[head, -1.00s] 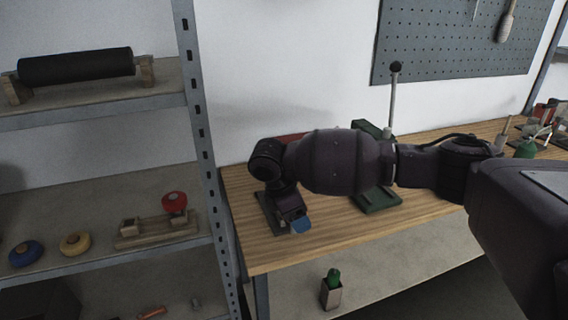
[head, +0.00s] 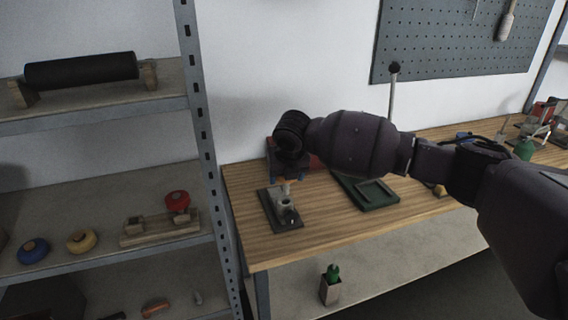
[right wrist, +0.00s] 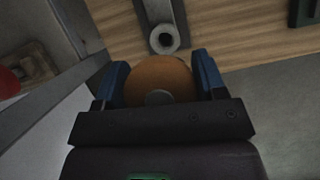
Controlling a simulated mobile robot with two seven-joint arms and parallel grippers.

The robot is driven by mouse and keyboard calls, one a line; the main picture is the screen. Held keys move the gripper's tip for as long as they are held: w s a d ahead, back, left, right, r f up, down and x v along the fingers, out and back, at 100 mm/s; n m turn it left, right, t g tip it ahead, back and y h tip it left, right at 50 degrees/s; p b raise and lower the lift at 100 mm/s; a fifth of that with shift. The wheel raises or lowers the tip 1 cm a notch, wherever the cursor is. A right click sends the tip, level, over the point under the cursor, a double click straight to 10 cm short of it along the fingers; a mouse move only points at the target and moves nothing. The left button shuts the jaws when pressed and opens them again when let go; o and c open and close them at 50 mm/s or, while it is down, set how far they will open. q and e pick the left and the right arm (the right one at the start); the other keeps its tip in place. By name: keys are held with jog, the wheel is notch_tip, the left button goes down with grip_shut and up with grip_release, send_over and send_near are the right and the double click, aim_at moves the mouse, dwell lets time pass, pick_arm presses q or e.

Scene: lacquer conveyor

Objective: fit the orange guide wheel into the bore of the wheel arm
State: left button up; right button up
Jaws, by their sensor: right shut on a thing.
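The orange guide wheel (right wrist: 158,78) is between the two blue fingers of my right gripper (right wrist: 160,82) in the right wrist view, which is shut on it. The wheel arm, a grey metal piece with a round bore (right wrist: 165,40), lies just beyond the wheel in that view, apart from it in the picture. In the head view the wheel arm (head: 287,208) stands on a dark base plate on the wooden bench. My right gripper (head: 287,181) is above and behind it there, mostly hidden by its own wrist. My left gripper is not in view.
A dark green tray-like fixture (head: 375,194) lies right of the wheel arm on the bench (head: 330,228). A shelf rack with upright post (head: 200,120) stands close on the left, holding a red wheel (head: 177,201), a yellow wheel (head: 82,241) and a blue wheel (head: 32,251).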

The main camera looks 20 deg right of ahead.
jog(key=w+n, duration=0.1)
jog(key=n, duration=0.1)
jog(key=w+r+n+y, duration=0.1)
jog(key=n, duration=0.1)
jog(key=shift+d+r+y, duration=0.1)
jog(key=shift+r+y, duration=0.1)
jog(key=shift+y, duration=0.1)
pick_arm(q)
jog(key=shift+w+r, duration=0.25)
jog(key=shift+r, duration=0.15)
pick_arm(e)
jog(key=shift+w, duration=0.1)
pick_arm(q)
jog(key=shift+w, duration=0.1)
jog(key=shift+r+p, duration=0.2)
jog(key=shift+p, duration=0.2)
pick_arm(e)
jog(key=shift+r, duration=0.1)
jog(key=shift+f, duration=0.5)
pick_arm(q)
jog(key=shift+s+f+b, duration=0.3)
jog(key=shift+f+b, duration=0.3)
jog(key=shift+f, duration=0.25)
pick_arm(e)
notch_tip(320, 180, down, 4)
jog(key=shift+f, duration=0.1)
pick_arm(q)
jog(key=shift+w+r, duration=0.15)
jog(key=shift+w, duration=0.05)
